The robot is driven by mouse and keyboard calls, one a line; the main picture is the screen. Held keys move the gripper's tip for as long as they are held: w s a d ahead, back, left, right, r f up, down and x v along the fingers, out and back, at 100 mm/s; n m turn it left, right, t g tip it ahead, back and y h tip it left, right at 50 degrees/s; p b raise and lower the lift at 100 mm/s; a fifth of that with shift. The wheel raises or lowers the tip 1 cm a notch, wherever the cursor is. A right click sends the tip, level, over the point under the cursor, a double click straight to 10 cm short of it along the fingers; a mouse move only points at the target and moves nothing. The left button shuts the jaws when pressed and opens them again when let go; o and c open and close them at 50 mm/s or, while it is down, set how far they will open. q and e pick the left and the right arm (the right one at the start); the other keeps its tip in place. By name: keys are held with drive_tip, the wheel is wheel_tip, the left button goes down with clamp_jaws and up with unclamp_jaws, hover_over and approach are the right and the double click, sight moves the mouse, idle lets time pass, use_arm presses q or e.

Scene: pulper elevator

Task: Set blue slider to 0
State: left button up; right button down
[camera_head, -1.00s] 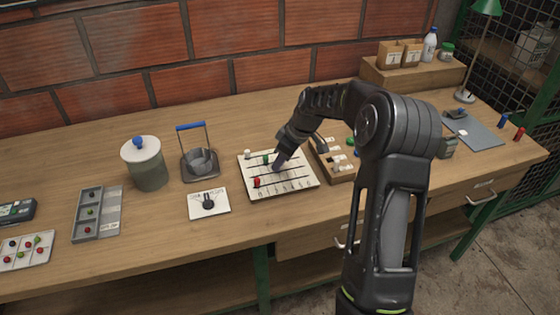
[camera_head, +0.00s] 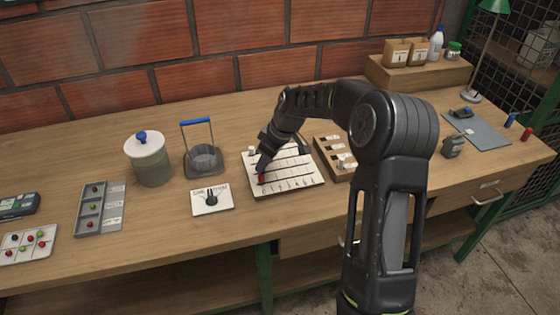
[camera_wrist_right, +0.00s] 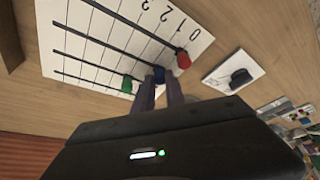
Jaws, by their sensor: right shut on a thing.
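The white slider board (camera_head: 304,181) lies on the bench with dark parallel slots and a printed number scale. My right gripper (camera_head: 262,169) is over the board's left end. In the wrist view my right gripper (camera_wrist_right: 160,88) is shut on the blue slider knob (camera_wrist_right: 158,74), which sits near the 0 end of its slot. The red knob (camera_wrist_right: 183,60) is beside it in the neighbouring slot, near the printed 0. The green knob (camera_wrist_right: 127,84) is on the other side, close to the fingers. In the head view the gripper hides the blue knob. My left gripper is not in view.
A dial plate (camera_head: 212,200) lies left of the board, and a blue-handled container (camera_head: 203,160) stands behind it. A lidded jar (camera_head: 149,163) is farther left. A wooden box (camera_head: 333,160) stands close on the board's right.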

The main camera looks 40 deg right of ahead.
sight(268, 179)
drive_tip(key=shift+w+a, duration=0.25)
drive_tip(key=shift+a, duration=0.5)
drive_tip(key=c, duration=1.4)
unclamp_jaws()
drive_tip(key=shift+a, duration=0.1)
drive_tip(key=shift+o, duration=0.2)
drive_tip(key=shift+s+d+r, duration=0.15)
drive_tip(key=shift+d+r, duration=0.05)
drive_tip(key=shift+r, duration=0.25)
drive_tip(key=v, duration=0.6)
drive_tip(key=shift+s+r+b, duration=0.2)
drive_tip(key=shift+r+b, duration=0.2)
